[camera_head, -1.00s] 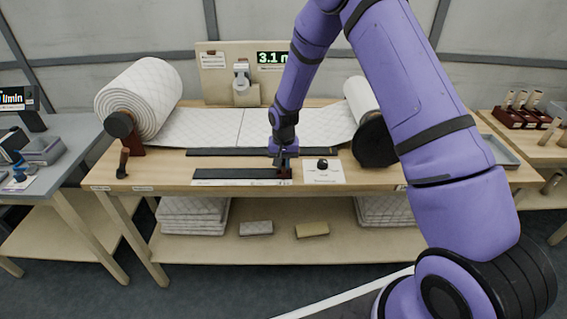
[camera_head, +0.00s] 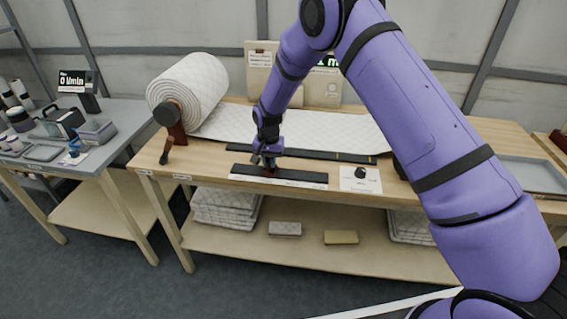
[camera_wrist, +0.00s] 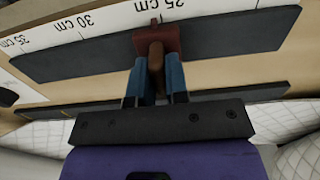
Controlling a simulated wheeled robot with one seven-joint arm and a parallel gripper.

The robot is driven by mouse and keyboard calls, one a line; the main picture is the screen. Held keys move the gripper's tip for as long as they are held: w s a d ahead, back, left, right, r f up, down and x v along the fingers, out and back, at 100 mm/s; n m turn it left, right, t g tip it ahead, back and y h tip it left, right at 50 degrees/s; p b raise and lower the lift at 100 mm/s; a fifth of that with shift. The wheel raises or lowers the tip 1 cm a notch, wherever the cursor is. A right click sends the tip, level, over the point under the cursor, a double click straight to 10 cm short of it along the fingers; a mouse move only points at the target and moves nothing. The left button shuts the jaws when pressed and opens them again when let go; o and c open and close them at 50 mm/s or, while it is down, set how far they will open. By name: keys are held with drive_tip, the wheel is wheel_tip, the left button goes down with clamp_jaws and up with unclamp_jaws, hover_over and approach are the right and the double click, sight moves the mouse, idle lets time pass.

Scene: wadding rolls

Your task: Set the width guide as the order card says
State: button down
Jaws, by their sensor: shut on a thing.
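The width guide is a red slider (camera_wrist: 155,38) with a brown handle (camera_wrist: 156,62), seated on a dark rail (camera_wrist: 85,55) beside a white centimetre scale (camera_wrist: 120,14). In the wrist view the slider stands close to the 25 cm label, with 30 cm and 35 cm further left. My gripper (camera_wrist: 156,90) is shut on the brown handle, with a blue finger on each side. In the head view my gripper (camera_head: 266,161) is over the left-middle part of the front rail (camera_head: 305,177). A white card (camera_head: 260,58) hangs on the back board; its text is too small to read.
A black knob (camera_head: 360,172) sits on a white plate right of the front rail. A grey tray (camera_head: 530,175) lies far right.

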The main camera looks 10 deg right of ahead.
drive_tip(key=shift+w+a, duration=0.1)
drive_tip(key=shift+a, duration=0.25)
drive_tip(key=c, duration=1.1)
unclamp_jaws()
wheel_tip(320, 180, up, 11)
drive_tip(key=shift+f, duration=0.1)
